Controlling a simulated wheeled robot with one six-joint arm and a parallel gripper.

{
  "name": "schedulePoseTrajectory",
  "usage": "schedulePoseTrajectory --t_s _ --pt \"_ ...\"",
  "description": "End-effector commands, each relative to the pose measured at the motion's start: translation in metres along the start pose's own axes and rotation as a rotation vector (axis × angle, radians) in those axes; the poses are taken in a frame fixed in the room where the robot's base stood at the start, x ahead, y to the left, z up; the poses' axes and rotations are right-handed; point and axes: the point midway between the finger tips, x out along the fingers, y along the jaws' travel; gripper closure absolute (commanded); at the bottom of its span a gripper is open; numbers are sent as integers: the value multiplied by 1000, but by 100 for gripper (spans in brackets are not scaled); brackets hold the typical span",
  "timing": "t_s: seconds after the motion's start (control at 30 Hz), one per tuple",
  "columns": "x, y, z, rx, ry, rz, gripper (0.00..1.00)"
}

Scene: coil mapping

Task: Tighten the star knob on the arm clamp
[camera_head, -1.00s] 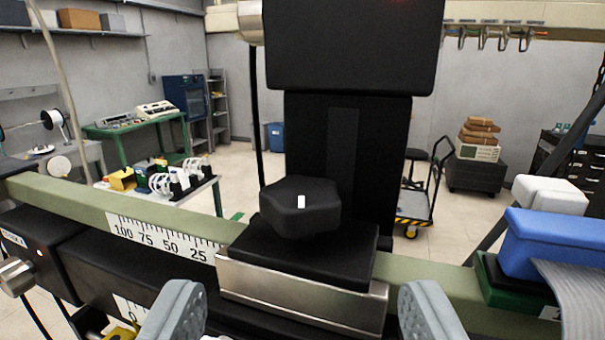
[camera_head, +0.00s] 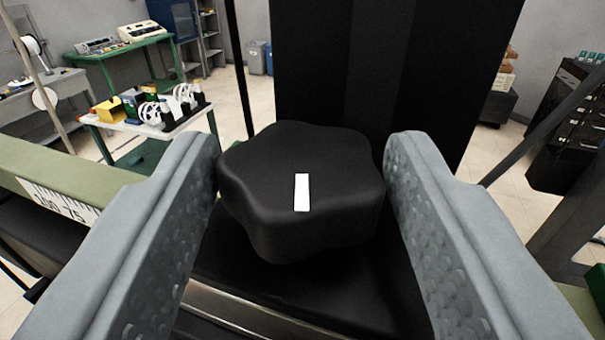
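The black star knob (camera_head: 265,190) fills the middle of the view, with a white mark on its top pointing toward me. It sits on the black clamp block (camera_head: 290,295), whose metal lower edge shows at the bottom. My gripper (camera_head: 302,165) is around the knob, one grey finger on each side. The left fingertip is at the knob's left edge and the right fingertip is very near its right edge. I cannot tell whether either finger presses on it. The knob hides the stem below it.
A black upright column (camera_head: 365,70) stands close behind the knob. The green rail (camera_head: 60,165) with a printed scale runs off to the left. A white table (camera_head: 150,125) with coils and small parts stands at the back left. Dark drawers (camera_head: 570,130) stand at the right.

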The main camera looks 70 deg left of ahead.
Motion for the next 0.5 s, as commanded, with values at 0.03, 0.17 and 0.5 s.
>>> schedulePoseTrajectory --t_s 0.03,0.17,0.5 --pt "0 0 0 0 0 0 62" --pt "0 0 0 0 0 0 85" --pt "0 -2 0 0 0 45 85"
